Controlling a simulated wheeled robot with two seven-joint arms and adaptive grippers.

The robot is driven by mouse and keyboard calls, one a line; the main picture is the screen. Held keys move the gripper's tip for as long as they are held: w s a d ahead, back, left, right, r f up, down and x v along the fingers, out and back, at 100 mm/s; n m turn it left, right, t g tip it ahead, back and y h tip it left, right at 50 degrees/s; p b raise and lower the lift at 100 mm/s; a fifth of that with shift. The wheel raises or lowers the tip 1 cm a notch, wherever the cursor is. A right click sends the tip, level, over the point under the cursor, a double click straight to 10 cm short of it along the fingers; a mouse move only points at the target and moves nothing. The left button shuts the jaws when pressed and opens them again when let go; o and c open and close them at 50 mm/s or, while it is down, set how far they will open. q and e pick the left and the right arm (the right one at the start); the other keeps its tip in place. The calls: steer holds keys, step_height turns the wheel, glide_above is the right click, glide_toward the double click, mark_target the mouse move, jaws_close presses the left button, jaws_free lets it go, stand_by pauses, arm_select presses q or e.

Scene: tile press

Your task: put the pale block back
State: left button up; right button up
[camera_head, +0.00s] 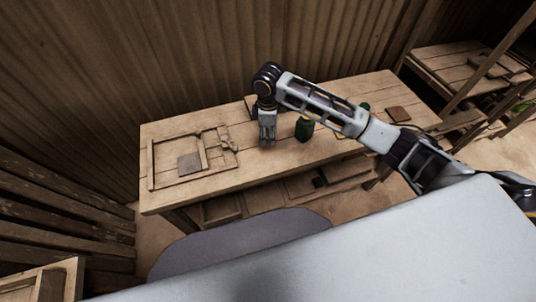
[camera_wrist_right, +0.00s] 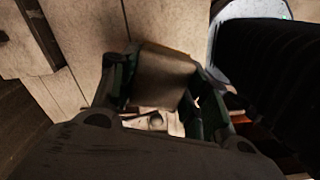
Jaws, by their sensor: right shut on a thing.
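My right gripper (camera_head: 267,138) points down over the middle of the wooden table, left of a dark green bottle. In the right wrist view the right gripper (camera_wrist_right: 160,92) is shut on the pale block (camera_wrist_right: 163,75), a tan, flat-faced piece between its fingers. In the head view the block is hidden or too small to make out. I cannot tell whether it touches the table top. My left gripper is not in view.
The green bottle (camera_head: 304,128) stands close to the right gripper. A wooden frame (camera_head: 151,168) with a grey-brown tile (camera_head: 189,163) lies at the table's left. A brown tile (camera_head: 398,114) lies at the right end. The wooden table (camera_head: 235,180) has bare planks along its front edge.

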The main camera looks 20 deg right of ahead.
steer(key=shift+f, duration=0.1)
glide_above(268, 154)
steer(key=shift+s+f, duration=0.1)
steer(key=shift+f, duration=2.9)
steer(key=shift+f, duration=0.15)
steer(key=shift+f, duration=1.75)
steer(key=shift+f, duration=0.1)
steer(key=o, duration=1)
steer(key=shift+c, duration=0.2)
steer(key=shift+r, duration=6.1)
